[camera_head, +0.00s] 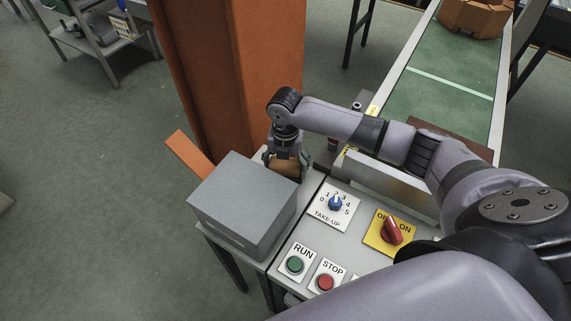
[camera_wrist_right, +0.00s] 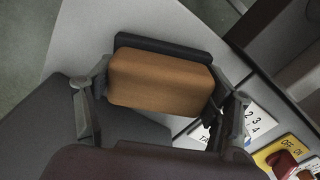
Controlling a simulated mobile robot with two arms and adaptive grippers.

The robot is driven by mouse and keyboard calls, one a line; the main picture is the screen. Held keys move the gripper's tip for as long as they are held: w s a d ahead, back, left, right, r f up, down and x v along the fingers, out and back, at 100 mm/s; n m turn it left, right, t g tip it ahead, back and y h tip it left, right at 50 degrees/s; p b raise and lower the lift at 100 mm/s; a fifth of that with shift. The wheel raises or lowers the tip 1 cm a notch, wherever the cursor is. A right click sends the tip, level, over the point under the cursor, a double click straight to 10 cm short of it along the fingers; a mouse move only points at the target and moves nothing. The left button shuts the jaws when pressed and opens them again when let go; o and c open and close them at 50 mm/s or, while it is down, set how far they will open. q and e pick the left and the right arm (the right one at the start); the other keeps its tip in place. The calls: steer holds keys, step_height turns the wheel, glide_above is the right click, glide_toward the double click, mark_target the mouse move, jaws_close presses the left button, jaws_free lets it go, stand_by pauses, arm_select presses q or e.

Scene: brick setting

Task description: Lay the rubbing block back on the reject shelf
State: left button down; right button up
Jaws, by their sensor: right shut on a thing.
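My right gripper (camera_head: 286,172) is shut on the rubbing block (camera_head: 283,164), a tan block with a dark layer along one side. In the right wrist view the block (camera_wrist_right: 160,82) lies between the two fingers. A light grey surface (camera_wrist_right: 122,22) spreads beneath it; this surface may be the reject shelf, but I cannot be sure. In the head view the block is just behind the grey box (camera_head: 243,203), partly hidden by the gripper. I cannot tell whether the block touches the surface. My left gripper is not in view.
A control panel (camera_head: 318,244) with RUN and STOP buttons, a blue take-up knob (camera_head: 335,203) and a red switch (camera_head: 392,230) stands right of the gripper. An orange pillar (camera_head: 232,75) rises behind. A green conveyor (camera_head: 449,62) carries a cardboard-coloured part (camera_head: 475,18).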

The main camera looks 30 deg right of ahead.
mark_target(285, 162)
steer(key=shift+f, duration=0.1)
steer(key=o, duration=1.1)
step_height(285, 162, up, 12)
steer(key=b, duration=0.1)
stand_by(0.3)
